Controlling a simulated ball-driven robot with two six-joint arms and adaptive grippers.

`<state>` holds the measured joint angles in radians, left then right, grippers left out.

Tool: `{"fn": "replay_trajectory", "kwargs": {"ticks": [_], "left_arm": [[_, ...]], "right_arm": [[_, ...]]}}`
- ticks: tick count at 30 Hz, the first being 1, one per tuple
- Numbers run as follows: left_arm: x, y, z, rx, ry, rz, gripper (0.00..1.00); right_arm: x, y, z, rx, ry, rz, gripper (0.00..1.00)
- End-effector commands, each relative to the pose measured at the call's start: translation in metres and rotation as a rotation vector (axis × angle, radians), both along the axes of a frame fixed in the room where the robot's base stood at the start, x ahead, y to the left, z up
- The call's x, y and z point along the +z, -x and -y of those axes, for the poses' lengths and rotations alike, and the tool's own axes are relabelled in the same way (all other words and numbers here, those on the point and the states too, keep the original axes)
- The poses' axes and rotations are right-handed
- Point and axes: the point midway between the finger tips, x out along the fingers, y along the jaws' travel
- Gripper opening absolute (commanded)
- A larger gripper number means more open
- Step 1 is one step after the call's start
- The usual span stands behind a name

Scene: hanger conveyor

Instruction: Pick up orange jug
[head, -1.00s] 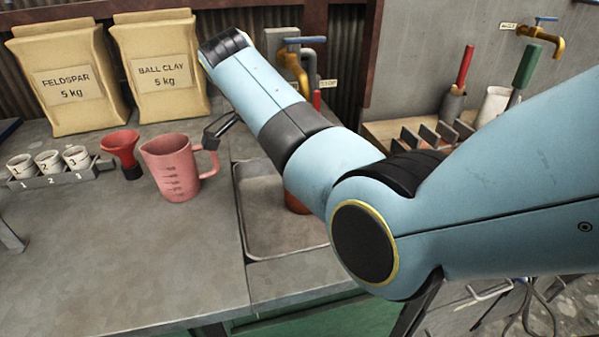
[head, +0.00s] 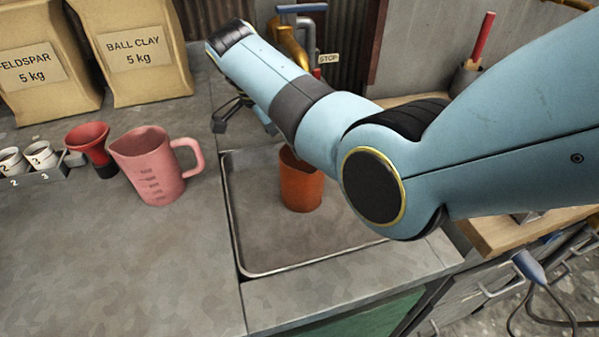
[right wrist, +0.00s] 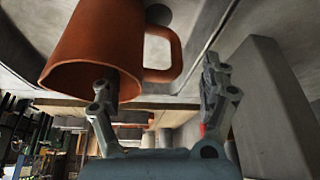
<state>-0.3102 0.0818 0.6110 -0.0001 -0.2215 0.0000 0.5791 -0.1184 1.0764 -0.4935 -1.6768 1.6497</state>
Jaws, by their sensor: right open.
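The orange jug (head: 301,188) stands upright in the sink in the head view, its upper right part hidden by my right arm. In the right wrist view the orange jug (right wrist: 100,45) appears inverted and large at upper left, with its handle (right wrist: 170,55) toward the right. My right gripper (right wrist: 160,80) is open and empty. Its left finger overlaps the jug's mouth and the handle shows between the fingers in the picture; I cannot tell the depth or any contact. In the head view the right gripper (head: 245,124) is partly hidden behind its arm. My left gripper is out of view.
The sink basin (head: 262,258) has a raised rim. A pink jug (head: 150,168), a red funnel (head: 88,142) and a rack of small cups (head: 40,176) stand left. Feldspar (head: 38,70) and ball clay (head: 130,50) bags and a tap (head: 290,45) are behind. The front-left counter is clear.

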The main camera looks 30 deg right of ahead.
Motion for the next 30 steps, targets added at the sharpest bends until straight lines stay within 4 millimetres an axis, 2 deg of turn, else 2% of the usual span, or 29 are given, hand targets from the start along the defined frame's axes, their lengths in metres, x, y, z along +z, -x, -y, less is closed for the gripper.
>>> {"fn": "replay_trajectory", "kwargs": {"ticks": [6, 9, 17, 30], "left_arm": [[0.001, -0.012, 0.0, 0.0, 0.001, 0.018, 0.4], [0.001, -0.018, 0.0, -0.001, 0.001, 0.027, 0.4], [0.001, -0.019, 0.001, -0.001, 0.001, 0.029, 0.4], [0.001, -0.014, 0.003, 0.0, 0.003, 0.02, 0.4]], "right_arm": [[-0.031, -0.001, 0.015, 0.0, 0.001, -0.003, 0.79], [-0.04, -0.001, 0.019, 0.0, 0.0, -0.002, 0.79], [-0.043, -0.001, 0.02, 0.0, -0.001, -0.001, 0.79], [-0.043, -0.001, 0.02, 0.0, 0.0, -0.001, 0.22]]}}
